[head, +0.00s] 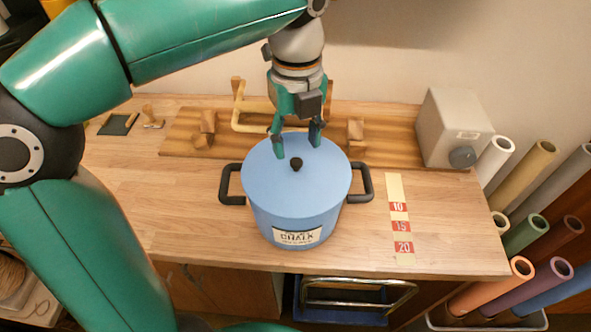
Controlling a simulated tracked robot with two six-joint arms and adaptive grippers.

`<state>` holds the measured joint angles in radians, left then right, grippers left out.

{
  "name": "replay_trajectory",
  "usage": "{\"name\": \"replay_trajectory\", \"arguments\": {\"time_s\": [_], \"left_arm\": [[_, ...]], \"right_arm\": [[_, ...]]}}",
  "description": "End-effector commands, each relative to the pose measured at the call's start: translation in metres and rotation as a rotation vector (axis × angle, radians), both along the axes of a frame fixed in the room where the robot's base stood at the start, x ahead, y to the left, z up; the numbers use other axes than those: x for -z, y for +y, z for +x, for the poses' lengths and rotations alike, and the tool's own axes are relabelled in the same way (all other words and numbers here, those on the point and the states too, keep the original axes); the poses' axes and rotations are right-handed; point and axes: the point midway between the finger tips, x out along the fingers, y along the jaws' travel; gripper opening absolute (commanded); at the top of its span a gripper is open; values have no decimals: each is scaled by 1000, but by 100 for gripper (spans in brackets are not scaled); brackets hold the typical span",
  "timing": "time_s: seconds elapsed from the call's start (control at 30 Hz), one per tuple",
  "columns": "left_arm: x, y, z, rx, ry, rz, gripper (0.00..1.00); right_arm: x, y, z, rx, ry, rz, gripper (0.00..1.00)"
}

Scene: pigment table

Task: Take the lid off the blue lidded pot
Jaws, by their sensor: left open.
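The blue pot (275,229) stands upright on the wooden table, with a dark handle on each side and a label reading "CHALK" on its front. Its flat blue lid (300,194) sits on top, with a small black knob (296,163) in the middle. My left gripper (298,150) is open and points down over the back part of the lid. Its fingertips appear just behind and above the knob, one to each side. I cannot tell the exact height of the fingertips over the lid. My right gripper is not in view.
A wooden board (395,145) with wooden blocks and a bent wooden handle lies behind the pot. A grey box (452,125) with a dark knob stands at the back right. A numbered strip (395,187) lies right of the pot. Rolls (526,232) stand beyond the right edge.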

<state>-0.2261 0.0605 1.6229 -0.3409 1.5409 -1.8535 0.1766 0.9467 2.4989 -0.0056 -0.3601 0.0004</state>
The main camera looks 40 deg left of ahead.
Motion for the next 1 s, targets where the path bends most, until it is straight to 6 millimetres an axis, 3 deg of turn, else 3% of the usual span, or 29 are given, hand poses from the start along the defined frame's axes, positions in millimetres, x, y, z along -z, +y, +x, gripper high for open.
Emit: {"name": "replay_trajectory", "arguments": {"time_s": [0.3,0.63,0.93,1.0], "left_arm": [[42,0,0,0,3,1,53],[49,-1,1,1,1,1,53],[48,-1,1,2,1,1,3],[48,-1,1,2,1,1,0]], "right_arm": [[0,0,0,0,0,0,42],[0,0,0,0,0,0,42],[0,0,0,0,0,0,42],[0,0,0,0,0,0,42]]}}
